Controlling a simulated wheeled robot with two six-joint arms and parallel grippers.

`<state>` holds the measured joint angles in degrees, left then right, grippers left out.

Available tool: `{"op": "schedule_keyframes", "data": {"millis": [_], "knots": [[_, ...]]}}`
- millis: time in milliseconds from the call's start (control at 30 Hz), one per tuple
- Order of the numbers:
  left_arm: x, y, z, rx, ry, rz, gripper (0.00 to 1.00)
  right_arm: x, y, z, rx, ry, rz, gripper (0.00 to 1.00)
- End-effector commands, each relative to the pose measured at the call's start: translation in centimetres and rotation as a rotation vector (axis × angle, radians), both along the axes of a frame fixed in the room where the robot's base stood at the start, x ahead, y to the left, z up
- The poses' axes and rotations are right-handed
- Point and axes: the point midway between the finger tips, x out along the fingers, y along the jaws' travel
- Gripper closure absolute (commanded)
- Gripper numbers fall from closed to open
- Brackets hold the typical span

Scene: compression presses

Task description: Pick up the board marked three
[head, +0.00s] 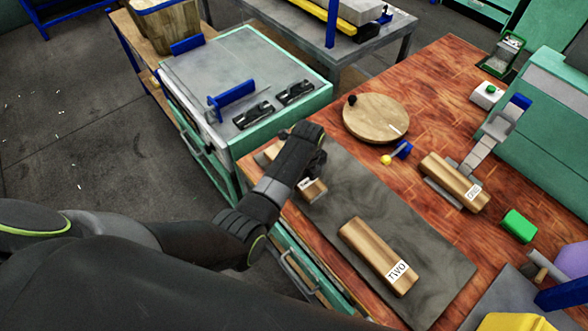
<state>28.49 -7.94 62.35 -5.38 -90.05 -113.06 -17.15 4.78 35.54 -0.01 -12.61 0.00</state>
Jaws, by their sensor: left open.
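A wooden board (316,191) lies on the grey mat (345,195) at the table's near left edge. My left arm covers much of it, and the marking on its pale label cannot be read. My left gripper (312,168) is over this board, open, with its fingers mostly hidden behind the wrist. I cannot tell whether they touch the wood. A board marked two (372,252) lies on the same mat, nearer the camera. A board marked one (450,179) lies further right by a grey press. My right gripper is not in view.
A round wooden disc (376,118) lies beyond the mat. A small yellow ball with a blue piece (403,149) and a green block (519,226) are on the table (440,105). A green-edged cabinet (225,75) with black and blue fittings stands left.

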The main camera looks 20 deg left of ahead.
Motion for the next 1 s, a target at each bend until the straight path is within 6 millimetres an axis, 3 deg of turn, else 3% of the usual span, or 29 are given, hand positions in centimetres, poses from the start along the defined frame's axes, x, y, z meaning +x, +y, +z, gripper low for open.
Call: {"op": "schedule_keyframes", "data": {"millis": [233, 633, 1000], "knots": [[0.04, 0.00, -0.09, -0.001, -0.001, 0.000, 0.12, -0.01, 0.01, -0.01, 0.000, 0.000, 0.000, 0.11], [0.04, 0.00, -0.06, -0.001, -0.001, 0.000, 0.65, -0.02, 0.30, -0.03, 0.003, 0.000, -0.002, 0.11], [0.16, -0.05, 0.84, -0.001, -0.005, 0.000, 0.66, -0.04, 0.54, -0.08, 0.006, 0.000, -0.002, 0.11]]}}
